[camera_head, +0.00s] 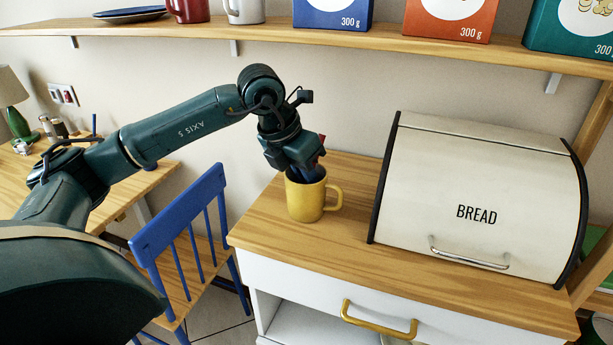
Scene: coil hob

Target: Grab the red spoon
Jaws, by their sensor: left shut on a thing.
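My left gripper (304,172) points down into the mouth of a yellow mug (305,200) on the wooden counter. Its fingers are shut, with their tips at or just inside the mug's rim. A small red piece (322,138), which looks like the end of the red spoon, sticks up at the right side of the gripper. The rest of the spoon is hidden by the gripper and the mug. The mug stands upright with its handle to the right. My right gripper is not in view.
A cream bread box (480,205) stands right of the mug on the wooden counter (285,240). A shelf (270,35) with mugs, plates and boxes runs above. A blue chair (185,225) stands to the left, by a table with a lamp (12,100).

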